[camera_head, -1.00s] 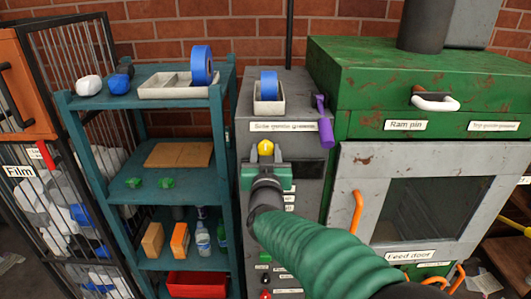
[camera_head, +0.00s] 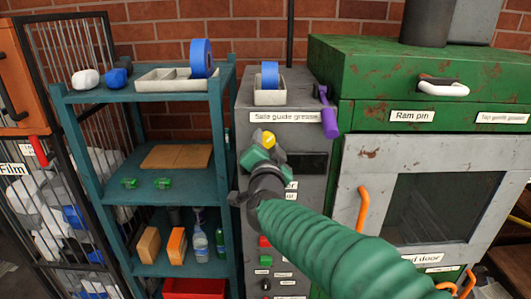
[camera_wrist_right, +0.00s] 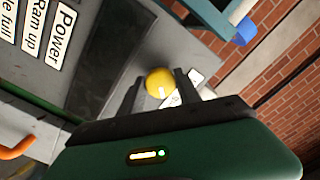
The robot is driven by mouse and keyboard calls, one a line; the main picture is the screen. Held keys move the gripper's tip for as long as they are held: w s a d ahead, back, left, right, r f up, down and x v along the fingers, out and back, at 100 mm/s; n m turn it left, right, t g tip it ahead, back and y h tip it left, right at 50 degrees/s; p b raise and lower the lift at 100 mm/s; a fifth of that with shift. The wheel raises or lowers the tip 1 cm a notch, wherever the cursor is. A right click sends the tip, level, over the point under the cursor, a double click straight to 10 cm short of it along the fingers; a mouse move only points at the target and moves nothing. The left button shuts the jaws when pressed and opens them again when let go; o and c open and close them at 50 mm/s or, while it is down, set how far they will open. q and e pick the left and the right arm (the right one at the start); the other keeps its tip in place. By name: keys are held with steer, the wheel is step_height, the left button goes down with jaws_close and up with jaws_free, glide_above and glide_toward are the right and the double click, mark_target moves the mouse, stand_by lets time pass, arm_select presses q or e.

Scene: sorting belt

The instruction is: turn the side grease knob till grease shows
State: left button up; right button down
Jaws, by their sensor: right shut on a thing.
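The side grease knob (camera_head: 268,137) is a small yellow round knob on the front of the grey cabinet, below the label "Side guide grease" (camera_head: 284,118). My right gripper (camera_head: 266,147) is shut on it and rolled at an angle. In the right wrist view, the yellow knob (camera_wrist_right: 159,80) sits between the two dark fingers of the right gripper (camera_wrist_right: 158,92). A pale mark shows on the knob's face. I cannot make out any grease. The gripper hides part of the panel below the knob. My left gripper is not in view.
A purple lever (camera_head: 328,113) sticks out right of the label. A tray with blue tape (camera_head: 270,98) stands on the cabinet. A teal shelf (camera_head: 195,184) stands close on the left, and the green machine (camera_head: 430,75) with an orange door handle (camera_head: 362,211) on the right.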

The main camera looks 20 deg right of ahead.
steer(key=m+b, duration=0.2)
steer(key=m, duration=0.1)
steer(key=m+b, duration=0.1)
steer(key=shift+f+m, duration=0.3)
steer(key=shift+m+b, duration=1)
steer(key=shift+m, duration=0.9)
steer(key=shift+a, duration=0.1)
steer(key=c, duration=1.2)
jaws_free()
steer(key=shift+c, duration=0.2)
steer(key=o, duration=0.4)
steer(key=shift+s+r, duration=0.1)
steer(key=shift+r, duration=0.05)
steer(key=shift+s, duration=0.15)
steer(key=p+v, duration=0.5)
steer(key=v, duration=1.1)
steer(key=shift+s+p, duration=0.2)
steer(key=shift+p, duration=0.1)
